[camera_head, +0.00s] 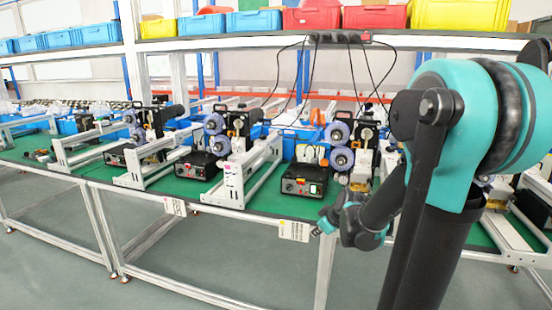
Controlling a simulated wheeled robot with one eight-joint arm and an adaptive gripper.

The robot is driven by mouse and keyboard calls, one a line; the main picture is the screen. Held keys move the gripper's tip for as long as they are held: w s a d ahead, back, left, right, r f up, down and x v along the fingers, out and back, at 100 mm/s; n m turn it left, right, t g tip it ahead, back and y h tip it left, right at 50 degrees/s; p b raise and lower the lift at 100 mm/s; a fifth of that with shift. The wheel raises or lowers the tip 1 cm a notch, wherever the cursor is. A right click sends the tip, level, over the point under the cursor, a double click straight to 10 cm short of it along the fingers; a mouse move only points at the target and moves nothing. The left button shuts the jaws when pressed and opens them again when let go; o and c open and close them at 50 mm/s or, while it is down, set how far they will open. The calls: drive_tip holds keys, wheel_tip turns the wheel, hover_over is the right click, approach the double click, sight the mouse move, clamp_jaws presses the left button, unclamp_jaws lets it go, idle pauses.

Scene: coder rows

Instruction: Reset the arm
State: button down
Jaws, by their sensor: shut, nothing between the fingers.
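My teal and black arm (480,130) fills the right side of the head view. It is bent, with the big upper joint high at the right and the forearm reaching down and left. My gripper (319,229) shows small at the arm's lower left end, in front of the green bench's front edge. It is shut and empty. Part of the wrist hides the detail of the fingers.
A long green-topped bench (265,222) runs across the view, with several coder machines, black control boxes (303,180) and white rails (232,185). A shelf above carries blue, red and yellow bins (460,14). Grey floor (200,250) in front is clear.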

drive_tip(key=s+d+f+m+g+h, duration=0.1)
drive_tip(key=s+f+m, duration=0.1)
drive_tip(key=s, duration=0.4)
drive_tip(key=s+d+f+m+g+h, duration=0.1)
drive_tip(key=s+d+m, duration=0.1)
drive_tip(key=s+m, duration=0.2)
drive_tip(key=s+d+f+m+g+h, duration=0.1)
drive_tip(key=s+f+m, duration=0.1)
drive_tip(key=s, duration=0.8)
drive_tip(key=shift+d+f+m, duration=0.25)
drive_tip(key=shift+f+m, duration=0.1)
drive_tip(key=shift+m, duration=0.45)
